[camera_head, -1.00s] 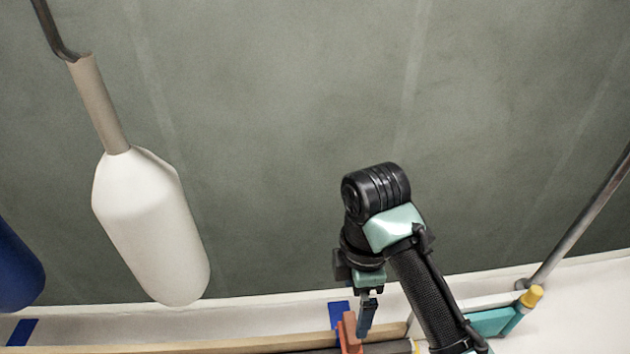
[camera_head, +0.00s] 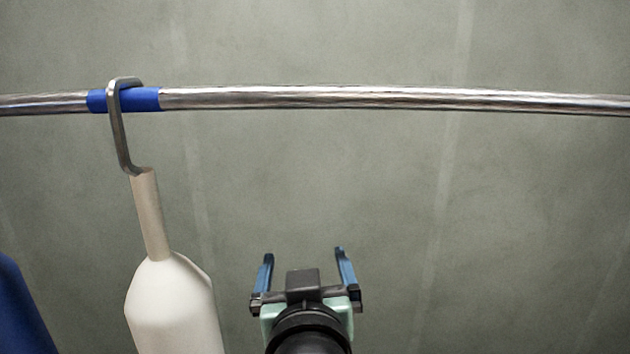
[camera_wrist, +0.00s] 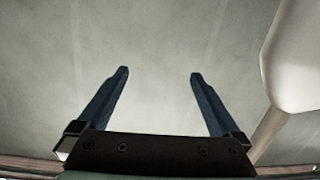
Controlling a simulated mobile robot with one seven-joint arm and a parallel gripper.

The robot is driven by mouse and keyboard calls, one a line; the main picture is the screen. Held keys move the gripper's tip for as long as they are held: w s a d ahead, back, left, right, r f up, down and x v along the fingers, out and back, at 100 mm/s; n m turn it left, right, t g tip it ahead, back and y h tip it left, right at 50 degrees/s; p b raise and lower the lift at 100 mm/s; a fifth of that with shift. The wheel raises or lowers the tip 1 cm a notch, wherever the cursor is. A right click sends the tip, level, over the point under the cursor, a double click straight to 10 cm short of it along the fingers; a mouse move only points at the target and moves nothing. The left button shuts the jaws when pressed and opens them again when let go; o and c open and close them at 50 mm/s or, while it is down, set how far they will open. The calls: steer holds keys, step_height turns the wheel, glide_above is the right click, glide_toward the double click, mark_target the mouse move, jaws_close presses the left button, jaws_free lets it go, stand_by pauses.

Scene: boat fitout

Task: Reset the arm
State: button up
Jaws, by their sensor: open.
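My gripper (camera_head: 304,262) stands at the lower middle of the head view, fingers pointing up. Its two blue fingers are spread wide with nothing between them. The wrist view also shows the open, empty fingers (camera_wrist: 159,75) against a plain grey-green surface. My gripper is below the metal rail and to the right of the white fender, apart from both.
A metal rail (camera_head: 350,97) crosses the upper head view. A white fender (camera_head: 172,305) hangs by a grey hook (camera_head: 122,135) over a blue band (camera_head: 140,99) on it. It also shows in the wrist view (camera_wrist: 295,60). A blue object (camera_head: 18,315) is at lower left.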

steer(key=s+r+t+p, duration=0.2)
steer(key=s+r+t, duration=0.1)
steer(key=r, duration=0.8)
steer(key=s+r+m+t+p, duration=0.1)
steer(key=s+r+t+p, duration=0.2)
steer(key=r, duration=0.9)
steer(key=s+d+r+t+p, duration=0.1)
steer(key=s+r+t+p, duration=0.2)
steer(key=s+r+t, duration=0.2)
steer(key=s+r, duration=0.3)
steer(key=r, duration=0.3)
steer(key=shift+r+m+h, duration=0.3)
steer(key=shift+h, duration=0.1)
steer(key=shift+d, duration=0.1)
steer(key=shift+c, duration=0.3)
